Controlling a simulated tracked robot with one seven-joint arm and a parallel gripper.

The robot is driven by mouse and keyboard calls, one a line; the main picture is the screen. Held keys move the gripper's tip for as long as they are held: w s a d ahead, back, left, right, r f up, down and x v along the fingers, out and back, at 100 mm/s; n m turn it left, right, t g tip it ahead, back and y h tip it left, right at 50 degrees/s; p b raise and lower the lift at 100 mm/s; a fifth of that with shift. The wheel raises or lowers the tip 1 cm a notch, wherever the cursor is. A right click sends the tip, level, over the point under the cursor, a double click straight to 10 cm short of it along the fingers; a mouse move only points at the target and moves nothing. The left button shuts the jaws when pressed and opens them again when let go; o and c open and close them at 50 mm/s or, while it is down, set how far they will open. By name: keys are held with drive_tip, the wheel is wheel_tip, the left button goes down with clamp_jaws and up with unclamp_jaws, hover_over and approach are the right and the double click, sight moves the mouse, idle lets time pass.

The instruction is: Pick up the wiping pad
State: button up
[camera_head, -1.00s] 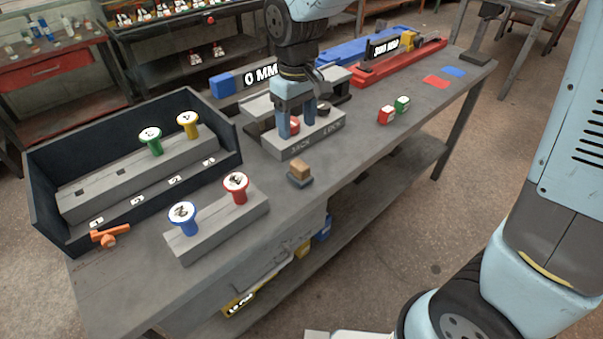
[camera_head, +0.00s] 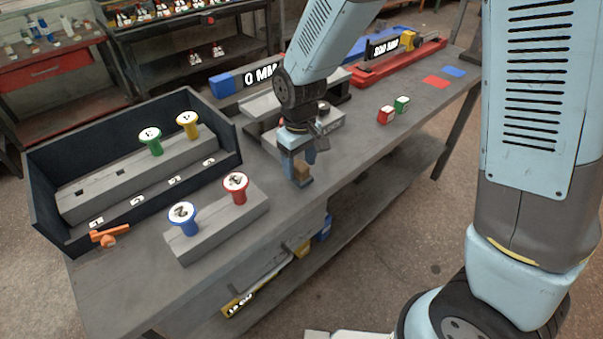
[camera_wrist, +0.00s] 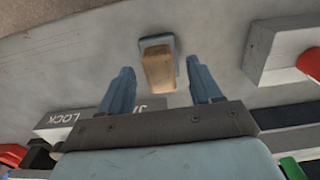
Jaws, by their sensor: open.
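The wiping pad (camera_head: 304,173) is a small tan wooden block on a dark blue-grey base, lying on the bench near its front edge. It also shows in the wrist view (camera_wrist: 158,66), ahead of and between my fingers. My gripper (camera_head: 299,166) is open and hangs just above and beside the pad, partly covering it in the head view. In the wrist view my gripper (camera_wrist: 160,88) has two blue fingers apart, with nothing held between them.
A grey block with blue (camera_head: 183,218) and red (camera_head: 236,187) knobs stands left of the pad. Behind my gripper is the grey jack lock block (camera_head: 325,128). Red (camera_head: 385,115) and green (camera_head: 402,103) cubes lie to the right. Bare bench lies between pad and cubes.

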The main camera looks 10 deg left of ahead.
drive_tip(key=shift+f, duration=0.85)
drive_tip(key=c, duration=1)
drive_tip(key=shift+r, duration=0.15)
